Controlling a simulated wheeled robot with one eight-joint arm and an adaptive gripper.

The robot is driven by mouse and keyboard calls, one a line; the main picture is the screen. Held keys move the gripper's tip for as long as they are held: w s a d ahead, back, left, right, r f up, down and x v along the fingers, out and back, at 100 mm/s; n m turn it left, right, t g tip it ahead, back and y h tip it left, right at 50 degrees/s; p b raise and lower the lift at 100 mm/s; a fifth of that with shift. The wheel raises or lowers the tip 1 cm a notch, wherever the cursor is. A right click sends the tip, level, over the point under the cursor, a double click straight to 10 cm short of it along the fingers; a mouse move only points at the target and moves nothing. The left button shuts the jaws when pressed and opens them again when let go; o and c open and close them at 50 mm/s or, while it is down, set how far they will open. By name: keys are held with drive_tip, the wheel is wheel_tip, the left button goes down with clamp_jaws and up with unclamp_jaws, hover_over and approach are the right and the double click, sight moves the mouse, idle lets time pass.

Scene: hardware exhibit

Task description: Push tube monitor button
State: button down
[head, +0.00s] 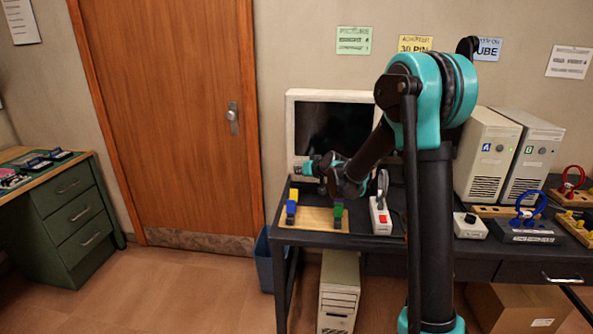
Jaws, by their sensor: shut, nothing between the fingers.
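The tube monitor (304,107) is a beige box with a dark screen, standing at the back left of the dark table against the wall. My arm crosses in front of its lower and right parts. My gripper (308,168) is small in the head view, in front of the monitor's lower left part, shut and empty. I cannot tell whether it touches the monitor. The monitor's button cannot be made out; part of the lower front is hidden by my arm.
A wooden board (308,215) with coloured blocks lies before the monitor. A white switch box (380,217) with a red switch stands to its right. Two beige computer towers (487,150) stand farther right. A wooden door (170,110) and green drawers (75,212) are at left.

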drive_tip(key=shift+s, duration=0.15)
drive_tip(key=s, duration=0.5)
drive_tip(key=shift+s+a, duration=0.1)
drive_tip(key=shift+s, duration=0.3)
idle(1.2)
